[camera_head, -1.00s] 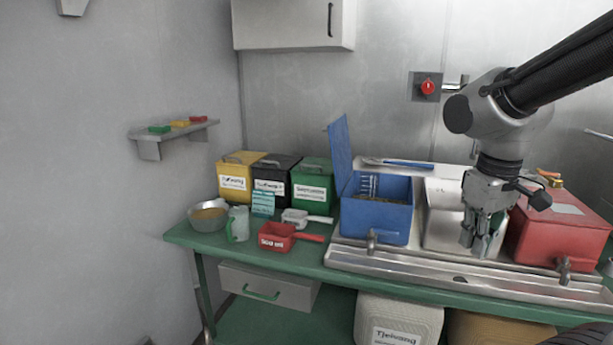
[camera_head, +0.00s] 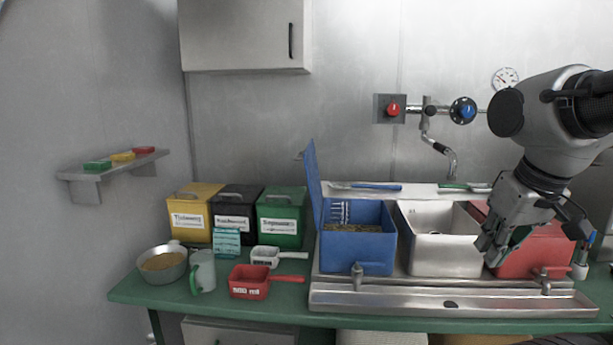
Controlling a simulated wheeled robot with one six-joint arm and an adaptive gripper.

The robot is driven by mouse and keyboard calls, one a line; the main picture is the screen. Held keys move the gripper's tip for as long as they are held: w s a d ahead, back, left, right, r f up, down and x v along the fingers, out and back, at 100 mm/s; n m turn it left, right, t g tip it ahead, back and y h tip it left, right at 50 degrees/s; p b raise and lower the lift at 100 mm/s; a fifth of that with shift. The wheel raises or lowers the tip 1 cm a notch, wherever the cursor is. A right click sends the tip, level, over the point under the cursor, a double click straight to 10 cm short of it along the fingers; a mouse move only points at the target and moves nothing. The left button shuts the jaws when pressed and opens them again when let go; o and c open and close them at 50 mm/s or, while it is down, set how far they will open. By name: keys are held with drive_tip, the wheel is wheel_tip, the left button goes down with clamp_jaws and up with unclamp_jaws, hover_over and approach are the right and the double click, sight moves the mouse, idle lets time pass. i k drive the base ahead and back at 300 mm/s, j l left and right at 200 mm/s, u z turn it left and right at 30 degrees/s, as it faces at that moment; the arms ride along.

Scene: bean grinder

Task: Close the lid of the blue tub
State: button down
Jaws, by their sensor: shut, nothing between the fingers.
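The blue tub (camera_head: 362,254) stands on the steel counter unit, left of the white sink. Its top is open and grainy brown contents show inside. Its blue lid (camera_head: 315,189) stands upright along the tub's left side. My gripper (camera_head: 487,253) is at the right, in front of the red tub and above the right edge of the white sink. It points down and left, is shut and holds nothing. It is well apart from the blue tub and its lid.
The white sink (camera_head: 435,262) and the red tub (camera_head: 530,255) stand right of the blue tub. Taps (camera_head: 357,275) project at the front. A blue-handled tool (camera_head: 370,187) lies on the ledge behind. A red scoop (camera_head: 250,283) and a green box (camera_head: 282,213) are at left.

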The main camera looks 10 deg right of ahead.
sight(308, 157)
drive_tip(key=i+j+z, duration=0.1)
drive_tip(key=j, duration=0.25)
drive_tip(key=i+j+z, duration=0.1)
drive_tip(key=j, duration=0.25)
drive_tip(key=i+j+z, duration=0.1)
drive_tip(key=j, duration=0.25)
drive_tip(key=i+j+z, duration=0.15)
drive_tip(key=j, duration=0.2)
